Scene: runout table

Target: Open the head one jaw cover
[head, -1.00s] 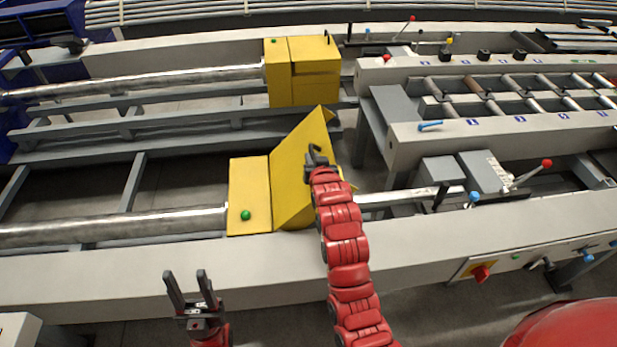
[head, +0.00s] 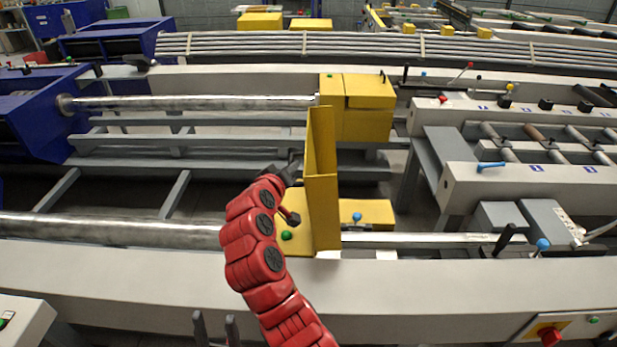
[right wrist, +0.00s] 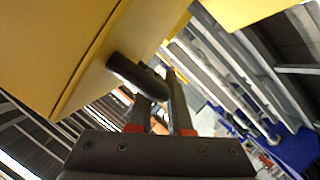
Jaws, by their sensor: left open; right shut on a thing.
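The near yellow jaw cover (head: 322,205) stands swung up, roughly upright, over its yellow base (head: 372,212) on the near bed. A green button (head: 286,235) and a blue knob (head: 356,217) show on the base. My right gripper (head: 292,168) is at the cover's left side in the head view. In the right wrist view its fingers (right wrist: 165,85) are shut on a black handle (right wrist: 128,72) that sticks out from the yellow cover (right wrist: 75,45). My left gripper (head: 216,325) is open and empty at the bottom of the head view, in front of the near bed.
A second yellow jaw housing (head: 362,108) stands closed on the far bed. Polished bars (head: 120,228) run left from both housings. The grey near beam (head: 450,285) lies between me and the cover. A roller table with levers (head: 535,175) stands at the right.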

